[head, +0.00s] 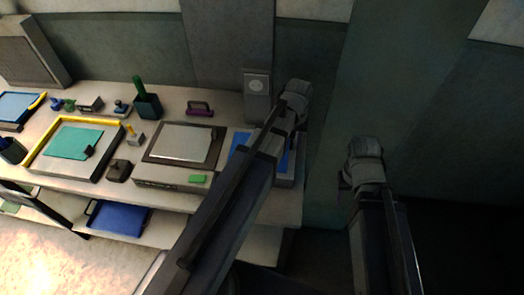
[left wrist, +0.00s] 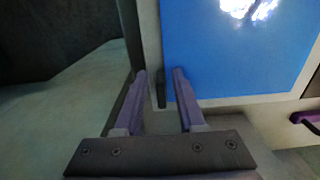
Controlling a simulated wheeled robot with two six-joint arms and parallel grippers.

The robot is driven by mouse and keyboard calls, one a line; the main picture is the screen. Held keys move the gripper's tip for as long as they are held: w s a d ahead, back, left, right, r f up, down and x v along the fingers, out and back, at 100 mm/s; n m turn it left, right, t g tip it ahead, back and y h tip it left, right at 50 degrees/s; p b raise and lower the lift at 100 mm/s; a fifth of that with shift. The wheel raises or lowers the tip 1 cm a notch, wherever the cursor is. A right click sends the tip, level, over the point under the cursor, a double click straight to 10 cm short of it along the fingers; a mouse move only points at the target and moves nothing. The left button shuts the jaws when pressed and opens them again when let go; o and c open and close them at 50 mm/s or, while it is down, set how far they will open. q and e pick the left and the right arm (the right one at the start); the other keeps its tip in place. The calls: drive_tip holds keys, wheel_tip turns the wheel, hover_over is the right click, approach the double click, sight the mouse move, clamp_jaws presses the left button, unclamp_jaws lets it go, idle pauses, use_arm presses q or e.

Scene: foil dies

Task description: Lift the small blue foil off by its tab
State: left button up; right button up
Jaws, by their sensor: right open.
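A blue foil (head: 284,160) lies on the right end of the workbench, partly hidden behind my left arm. In the left wrist view the blue foil (left wrist: 235,50) fills the upper right, with a glare spot on it. A small dark tab (left wrist: 161,90) stands at its left edge. My left gripper (left wrist: 159,76) is open, its two purple-grey fingers on either side of the tab in the picture. I cannot tell how far above it they are. My right gripper (head: 344,184) is open, beside the bench's right end, away from the foil; its fingers are hardly distinguishable.
Other dies sit to the left: a silver foil (head: 182,142) in a dark frame, a teal foil (head: 70,143) in a yellow frame, another blue foil (head: 12,106). A dark green cup (head: 148,105) and a purple handle (head: 200,107) stand behind. A blue tray (head: 118,217) is below.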

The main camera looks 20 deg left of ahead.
use_arm(q)
clamp_jaws()
idle(1.1)
